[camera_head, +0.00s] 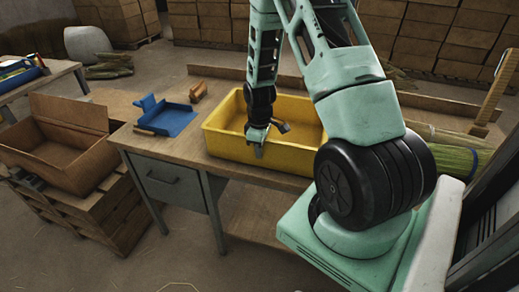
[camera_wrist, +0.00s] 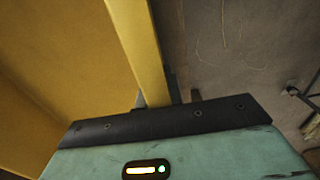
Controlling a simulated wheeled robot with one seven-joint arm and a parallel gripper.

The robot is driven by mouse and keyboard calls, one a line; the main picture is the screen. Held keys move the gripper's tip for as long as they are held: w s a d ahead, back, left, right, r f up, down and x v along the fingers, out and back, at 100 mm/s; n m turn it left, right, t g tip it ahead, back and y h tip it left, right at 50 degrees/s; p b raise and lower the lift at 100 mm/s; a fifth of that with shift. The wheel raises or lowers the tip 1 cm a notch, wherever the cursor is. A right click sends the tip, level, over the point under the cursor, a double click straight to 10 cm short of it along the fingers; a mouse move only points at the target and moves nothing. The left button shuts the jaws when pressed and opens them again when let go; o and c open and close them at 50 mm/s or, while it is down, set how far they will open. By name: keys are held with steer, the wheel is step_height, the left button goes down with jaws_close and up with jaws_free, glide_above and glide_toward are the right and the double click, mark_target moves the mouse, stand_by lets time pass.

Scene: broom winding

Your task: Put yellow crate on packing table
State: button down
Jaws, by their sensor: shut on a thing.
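The yellow crate (camera_head: 224,139) sits on the wooden top of the packing table (camera_head: 150,147) in the head view. It looks upright and empty, as far as its inside shows. My gripper (camera_head: 259,150) is at the crate's front wall and is shut on its rim. In the wrist view the crate's yellow rim (camera_wrist: 138,45) runs down between the jaws, with the crate's inside to the left. The fingertips are mostly hidden there. My arm covers the crate's right end in the head view.
A blue tray-like piece (camera_head: 168,120) and a small brown block (camera_head: 198,91) lie left of the crate. A bundle of straw (camera_head: 450,155) lies at the right. An open cardboard box (camera_head: 60,150) stands on pallets at the left. Stacked boxes (camera_head: 420,40) fill the back.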

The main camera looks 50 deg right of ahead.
steer(key=shift+f, duration=0.25)
steer(key=c, duration=1.6)
jaws_free()
steer(key=shift+o, duration=0.2)
